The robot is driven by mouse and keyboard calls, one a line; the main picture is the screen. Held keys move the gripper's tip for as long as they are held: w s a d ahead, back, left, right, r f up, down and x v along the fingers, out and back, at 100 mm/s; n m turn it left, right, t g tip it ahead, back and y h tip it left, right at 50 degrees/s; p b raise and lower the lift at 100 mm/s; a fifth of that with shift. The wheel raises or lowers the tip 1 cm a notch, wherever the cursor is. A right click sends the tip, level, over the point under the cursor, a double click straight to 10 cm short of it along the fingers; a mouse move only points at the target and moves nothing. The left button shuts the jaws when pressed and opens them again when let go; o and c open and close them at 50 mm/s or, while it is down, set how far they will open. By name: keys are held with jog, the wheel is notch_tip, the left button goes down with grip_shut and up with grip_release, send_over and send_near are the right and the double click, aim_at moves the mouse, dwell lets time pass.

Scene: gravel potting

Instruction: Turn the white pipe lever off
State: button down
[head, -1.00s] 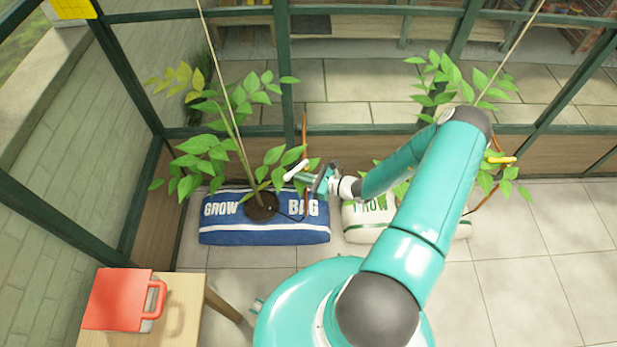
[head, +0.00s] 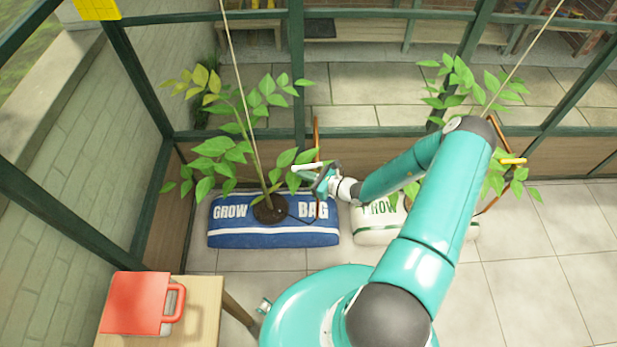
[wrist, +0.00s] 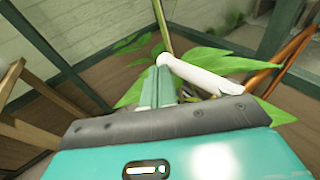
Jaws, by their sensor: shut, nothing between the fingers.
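The white lever (head: 303,167) sits at the copper pipe (head: 317,140) above the right half of the blue grow bag. It lies nearly level in the head view. In the wrist view the white lever (wrist: 200,76) slants from the fingertips down to the right, towards the copper pipe (wrist: 292,58). My gripper (head: 311,176) is shut and empty, just below the lever. In the wrist view my gripper's fingers (wrist: 158,84) are together beside the lever's near end; I cannot tell whether they touch it. Leaves and the gripper hide the lever's joint.
A plant stands in the blue grow bag (head: 270,240), its leaves close around my gripper. A white grow bag (head: 375,235) is to the right. A yellow lever (head: 512,161) is farther right.

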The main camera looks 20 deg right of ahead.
jog(key=shift+w+a, duration=0.1)
jog(key=shift+w, duration=0.4)
dwell(0.6)
